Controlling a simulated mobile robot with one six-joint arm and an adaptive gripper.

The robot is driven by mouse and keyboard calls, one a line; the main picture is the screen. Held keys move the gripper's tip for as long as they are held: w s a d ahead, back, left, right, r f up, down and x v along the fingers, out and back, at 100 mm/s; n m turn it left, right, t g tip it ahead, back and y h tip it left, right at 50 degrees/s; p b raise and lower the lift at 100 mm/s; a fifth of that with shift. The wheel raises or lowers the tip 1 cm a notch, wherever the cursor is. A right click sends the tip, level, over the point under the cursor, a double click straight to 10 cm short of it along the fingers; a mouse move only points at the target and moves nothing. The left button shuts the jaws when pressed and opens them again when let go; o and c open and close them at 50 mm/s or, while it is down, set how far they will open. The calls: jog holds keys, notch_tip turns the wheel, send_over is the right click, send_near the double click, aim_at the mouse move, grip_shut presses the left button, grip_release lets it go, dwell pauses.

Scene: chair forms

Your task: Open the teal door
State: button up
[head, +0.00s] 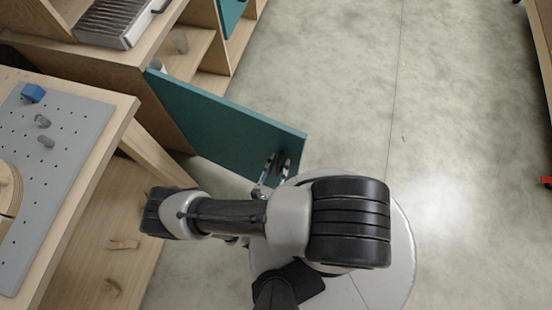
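The teal door (215,125) stands swung out at a wide angle from the wooden cabinet (110,65), joined to it at its left end. Part of the cabinet's inside shows behind the door. My gripper (277,165) is at the door's front face, near its free right end and lower edge. Its fingers overlap a small dark part there that may be the handle. Whether they are closed on it or only beside it cannot be told. My arm hides the area just below the gripper.
A wooden bench with a grey pegboard (70,130) stands at the left, with a blue block (33,93) on it. A metal tray (112,20) sits on the cabinet. Another teal panel (232,12) is at the top. The concrete floor at right is clear.

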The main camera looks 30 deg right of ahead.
jog(key=v, duration=1.2)
jog(key=shift+d, duration=0.15)
